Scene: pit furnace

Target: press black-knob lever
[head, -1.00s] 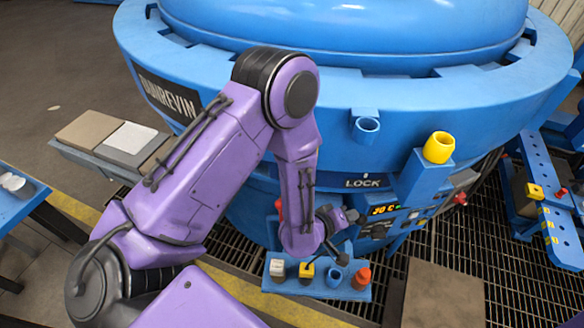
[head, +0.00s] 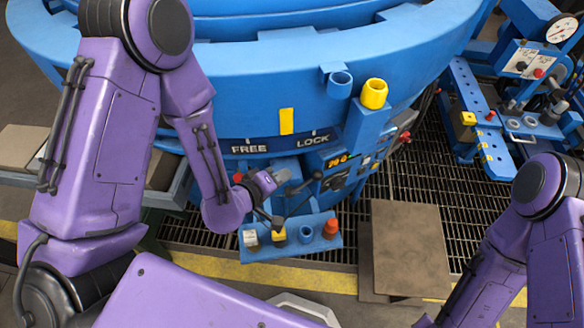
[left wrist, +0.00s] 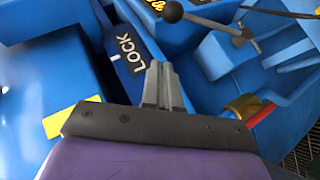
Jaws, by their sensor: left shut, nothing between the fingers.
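My left gripper (head: 284,176) is in front of the furnace, below the LOCK label (head: 314,139) and left of the lit display. Its fingers are shut and empty. In the left wrist view the shut fingertips (left wrist: 161,72) point up beside the LOCK label (left wrist: 127,55). The black-knob lever (left wrist: 205,24), a grey rod with a black ball on its end (left wrist: 172,11), is beyond the fingertips, with a visible gap. In the head view a thin lever rod (head: 302,186) shows close to the gripper; its contact with the fingers cannot be told. The right gripper is out of view.
A blue button box (head: 292,245) with white, yellow, blue and red caps sits below the gripper. A yellow-capped post (head: 374,94) stands right of the furnace (head: 290,90). A gauge stand (head: 540,60) is farther right. Grating and a brown plate (head: 409,250) cover the floor.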

